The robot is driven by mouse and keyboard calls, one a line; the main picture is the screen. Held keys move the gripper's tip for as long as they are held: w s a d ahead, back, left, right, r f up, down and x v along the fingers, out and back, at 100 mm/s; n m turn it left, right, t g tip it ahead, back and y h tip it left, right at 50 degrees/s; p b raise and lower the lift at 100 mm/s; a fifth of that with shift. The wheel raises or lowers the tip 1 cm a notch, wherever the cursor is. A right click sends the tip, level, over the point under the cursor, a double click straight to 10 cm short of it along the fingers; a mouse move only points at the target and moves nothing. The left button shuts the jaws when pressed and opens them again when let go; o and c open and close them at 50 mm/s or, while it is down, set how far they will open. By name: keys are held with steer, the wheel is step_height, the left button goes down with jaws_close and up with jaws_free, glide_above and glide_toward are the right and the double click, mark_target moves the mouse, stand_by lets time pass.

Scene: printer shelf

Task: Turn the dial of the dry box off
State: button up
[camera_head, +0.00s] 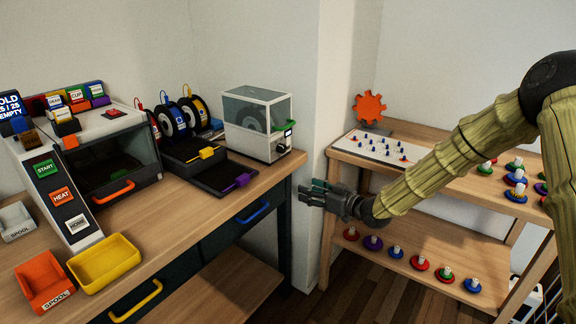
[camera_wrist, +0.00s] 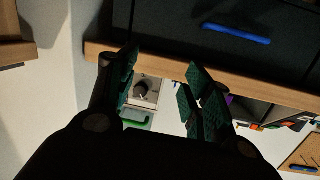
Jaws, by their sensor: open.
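The dry box (camera_head: 254,136) is a white box with a clear upper part, at the right end of the wooden bench. The dial's exact setting is too small to read. My gripper (camera_head: 311,193) is open and empty, off the bench's right end, lower than the dry box and apart from it. The wrist view shows its green finger pads (camera_wrist: 161,68) spread.
The bench's edge (camera_head: 274,172) and a blue drawer handle (camera_head: 253,212) lie left of my gripper. A white wall corner (camera_head: 315,110) stands behind. A wooden shelf (camera_head: 440,177) with colored pieces is at right. A black tray with a purple handle (camera_head: 237,182) is beside the dry box.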

mark_target(284, 150)
steer(key=w+r+n+y+b, duration=0.1)
steer(key=w+r+n+y, duration=0.2)
steer(key=r, duration=0.6)
steer(key=shift+h, duration=0.4)
steer(key=x, duration=0.7)
steer(key=w+x, duration=0.1)
steer(key=x, duration=0.2)
steer(key=shift+w+d+f, duration=0.1)
steer(key=shift+w+f, duration=0.05)
steer(key=shift+w, duration=0.1)
steer(key=c, duration=1)
